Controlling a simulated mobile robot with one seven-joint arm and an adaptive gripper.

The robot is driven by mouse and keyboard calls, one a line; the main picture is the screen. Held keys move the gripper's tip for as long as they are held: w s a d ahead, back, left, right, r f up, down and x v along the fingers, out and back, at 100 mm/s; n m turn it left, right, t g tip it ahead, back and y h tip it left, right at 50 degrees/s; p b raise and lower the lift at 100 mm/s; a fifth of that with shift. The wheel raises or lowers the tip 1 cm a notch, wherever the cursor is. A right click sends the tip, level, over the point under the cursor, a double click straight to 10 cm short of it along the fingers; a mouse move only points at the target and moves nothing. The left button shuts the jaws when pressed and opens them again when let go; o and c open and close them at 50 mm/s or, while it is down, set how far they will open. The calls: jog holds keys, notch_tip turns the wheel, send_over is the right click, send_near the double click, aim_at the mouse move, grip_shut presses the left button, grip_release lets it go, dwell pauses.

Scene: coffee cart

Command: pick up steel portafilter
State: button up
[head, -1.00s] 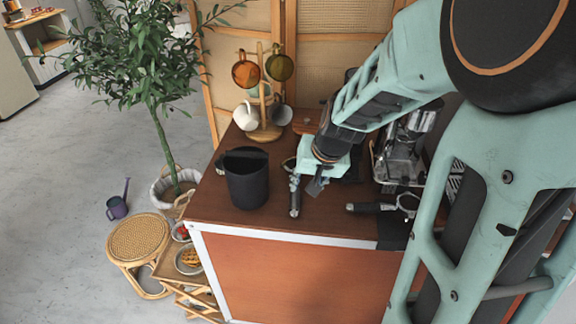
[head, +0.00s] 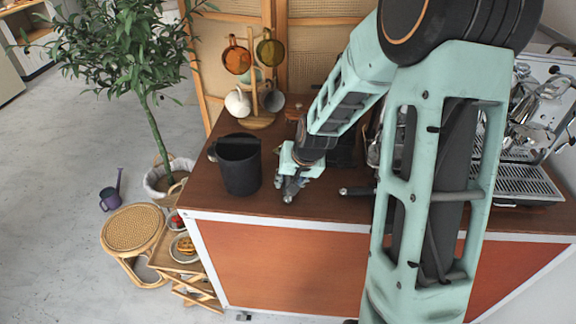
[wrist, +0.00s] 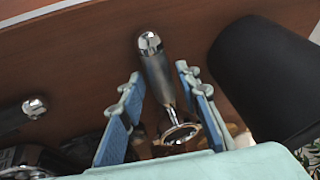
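The steel portafilter (wrist: 155,70) lies on the brown cart top, its grey metallic handle ending in a chrome cap and its ring-shaped head nearer the wrist camera. In the head view only the end of its handle (head: 288,198) shows below my gripper (head: 291,181); the rest is hidden. In the wrist view my gripper (wrist: 160,76) is open, with one blue-green finger on each side of the portafilter. I see gaps between the fingers and the handle. I cannot tell how high the fingertips are above the cart top.
A black container (head: 240,165) stands close to the left of my gripper. A second portafilter's handle (head: 352,191) lies to the right. A mug tree (head: 256,118) stands behind, and an espresso machine (head: 535,100) stands at the right. The cart's front edge is close.

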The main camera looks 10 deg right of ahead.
jog(key=shift+w+f, duration=0.2)
jog(key=shift+f, duration=0.25)
jog(key=shift+c, duration=0.6)
grip_shut()
jog(key=shift+r, duration=0.15)
